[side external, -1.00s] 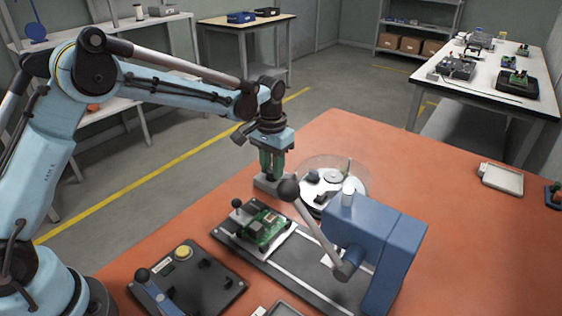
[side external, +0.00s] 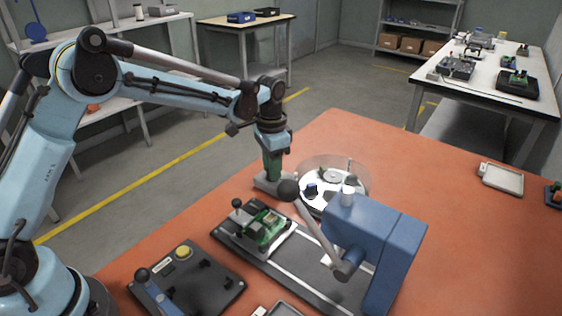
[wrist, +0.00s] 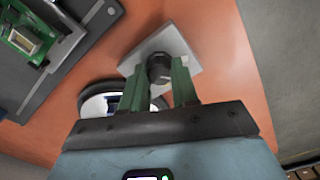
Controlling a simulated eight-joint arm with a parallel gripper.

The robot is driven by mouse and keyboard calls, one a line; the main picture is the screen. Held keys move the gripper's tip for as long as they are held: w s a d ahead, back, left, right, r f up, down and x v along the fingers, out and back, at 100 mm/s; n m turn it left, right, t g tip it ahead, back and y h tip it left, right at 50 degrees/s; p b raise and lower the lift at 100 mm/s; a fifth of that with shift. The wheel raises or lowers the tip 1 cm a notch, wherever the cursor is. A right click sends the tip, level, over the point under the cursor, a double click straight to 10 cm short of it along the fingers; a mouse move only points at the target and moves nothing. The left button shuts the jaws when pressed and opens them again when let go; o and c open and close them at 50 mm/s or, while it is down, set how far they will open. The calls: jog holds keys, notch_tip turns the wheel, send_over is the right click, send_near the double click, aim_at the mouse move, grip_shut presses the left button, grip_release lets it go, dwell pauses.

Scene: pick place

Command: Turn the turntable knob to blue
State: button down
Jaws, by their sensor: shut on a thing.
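The turntable (side external: 333,205) is a round white disc under a clear cover, with small parts on it. A dark-blue part (side external: 311,190) lies at its near left. The dark, round turntable knob (wrist: 158,68) stands on a pale grey block (side external: 268,184) beside the disc. My gripper (side external: 272,176) points down over the block, with its green fingers closed around the knob. The wrist view shows a finger on each side of the knob; the disc (wrist: 93,106) is partly hidden behind my gripper. No colour mark shows on the knob.
A blue lever press (side external: 385,245) with a ball-ended handle stands close to the turntable. A fixture with a green circuit board (side external: 268,228) lies in front of the knob block. A control panel (side external: 200,285) is nearer.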

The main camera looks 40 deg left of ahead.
jog(key=shift+m, duration=1.6)
jog(key=c, duration=0.8)
grip_release()
jog(key=shift+c, duration=0.2)
notch_tip(320, 180, up, 12)
jog(key=shift+r, duration=0.1)
